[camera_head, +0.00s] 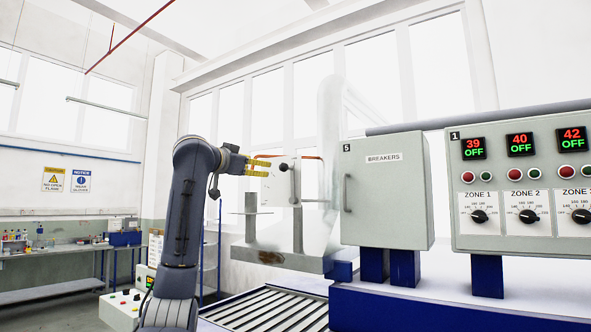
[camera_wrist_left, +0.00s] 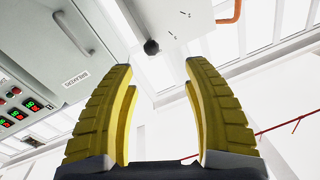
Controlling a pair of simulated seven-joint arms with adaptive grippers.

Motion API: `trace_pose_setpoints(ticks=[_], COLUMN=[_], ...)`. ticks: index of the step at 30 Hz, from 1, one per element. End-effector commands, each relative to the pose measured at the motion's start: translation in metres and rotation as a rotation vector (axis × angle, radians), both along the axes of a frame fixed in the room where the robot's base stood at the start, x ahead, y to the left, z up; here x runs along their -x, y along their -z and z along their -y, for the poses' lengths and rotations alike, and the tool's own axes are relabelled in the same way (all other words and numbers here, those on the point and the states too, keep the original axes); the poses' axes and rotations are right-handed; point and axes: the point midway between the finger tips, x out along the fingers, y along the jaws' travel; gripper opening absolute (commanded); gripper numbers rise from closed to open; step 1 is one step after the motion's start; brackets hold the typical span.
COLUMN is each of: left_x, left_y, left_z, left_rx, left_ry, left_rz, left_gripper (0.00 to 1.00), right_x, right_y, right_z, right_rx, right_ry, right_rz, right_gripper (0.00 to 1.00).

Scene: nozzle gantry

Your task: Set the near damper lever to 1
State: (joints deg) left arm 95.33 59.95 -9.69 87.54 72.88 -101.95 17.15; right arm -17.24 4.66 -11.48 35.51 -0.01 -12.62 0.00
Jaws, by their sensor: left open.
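My left gripper (camera_head: 258,168), with yellow ribbed fingers, is open and empty just left of a black lever knob (camera_head: 284,167) in the head view. In the left wrist view the gripper (camera_wrist_left: 158,65) is spread wide. The black knob (camera_wrist_left: 151,47) lies beyond the fingertips, in line with the gap between them, and the fingers do not grip it. The knob is in front of a pale panel (camera_wrist_left: 182,18), which also shows in the head view (camera_head: 283,190). A grey lever arm (camera_head: 294,188) shows on the panel. Scale marks are too small to read. My right gripper is not in view.
An orange handle (camera_wrist_left: 229,11) is at the panel's edge. A grey breaker box (camera_head: 390,200) with a bar handle stands to the right, beside a zone control panel (camera_head: 525,240). A roller conveyor (camera_head: 268,310) runs below.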

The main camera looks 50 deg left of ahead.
Motion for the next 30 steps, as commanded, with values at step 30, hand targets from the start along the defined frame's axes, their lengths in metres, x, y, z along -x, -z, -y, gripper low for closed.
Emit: trace_pose_setpoints(ticks=[30], left_x=[-0.07], left_y=[-0.008], left_z=[-0.016], left_rx=[-0.021], left_ry=[0.023], left_rz=[-0.052], left_gripper=[0.5], right_x=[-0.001], right_y=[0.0], right_z=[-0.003], right_rx=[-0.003], right_ry=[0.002], right_rz=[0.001], right_gripper=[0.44])
